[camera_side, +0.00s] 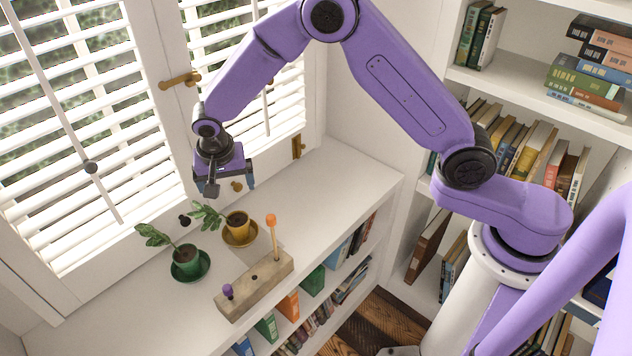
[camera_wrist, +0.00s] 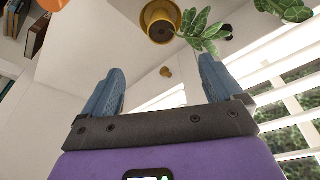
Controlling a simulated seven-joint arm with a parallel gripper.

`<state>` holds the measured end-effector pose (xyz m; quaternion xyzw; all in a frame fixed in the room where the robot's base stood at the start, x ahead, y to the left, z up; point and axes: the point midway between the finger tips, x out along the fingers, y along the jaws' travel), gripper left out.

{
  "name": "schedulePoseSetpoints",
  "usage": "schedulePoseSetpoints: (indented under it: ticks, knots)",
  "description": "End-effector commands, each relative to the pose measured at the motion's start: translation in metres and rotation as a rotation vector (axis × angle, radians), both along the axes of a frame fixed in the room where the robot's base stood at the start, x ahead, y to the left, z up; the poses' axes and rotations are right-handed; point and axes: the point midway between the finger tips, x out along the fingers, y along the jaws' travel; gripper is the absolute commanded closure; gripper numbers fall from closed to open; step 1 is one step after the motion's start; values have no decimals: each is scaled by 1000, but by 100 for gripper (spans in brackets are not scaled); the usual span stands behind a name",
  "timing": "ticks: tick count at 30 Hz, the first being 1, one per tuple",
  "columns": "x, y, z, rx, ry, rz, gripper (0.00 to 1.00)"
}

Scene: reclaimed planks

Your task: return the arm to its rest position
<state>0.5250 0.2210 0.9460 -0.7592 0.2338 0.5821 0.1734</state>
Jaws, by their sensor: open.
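My gripper (camera_side: 231,186) is raised above the far part of the white shelf top (camera_side: 345,190), close to the shuttered window. Its fingers point down, spread apart, with nothing between them. In the wrist view the two blue fingers (camera_wrist: 160,72) are also wide apart and empty. My purple arm arches from its base at the right over to the window side.
A yellow pot (camera_side: 238,224) and a green pot (camera_side: 187,258), each with a plant, stand on saucers below my gripper. A wooden block (camera_side: 256,284) holds an orange-topped peg (camera_side: 271,221) and a purple-topped peg (camera_side: 228,291). Bookshelves (camera_side: 545,95) stand right; window shutters (camera_side: 75,110) left.

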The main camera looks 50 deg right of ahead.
Motion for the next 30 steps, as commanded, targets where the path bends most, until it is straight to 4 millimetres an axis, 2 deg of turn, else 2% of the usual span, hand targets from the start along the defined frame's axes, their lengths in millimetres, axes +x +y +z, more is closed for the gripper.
schedulePoseSetpoints:
  ticks: [5, 14, 21, 30]
  knots:
    - [-29, -4, 29, -12, 33, 171, 7]
    - [-106, -27, 76, -37, 106, 550, 7]
    - [-176, -58, 103, -51, 159, 860, 7]
    - [-269, -109, 123, -58, 215, 1258, 7]
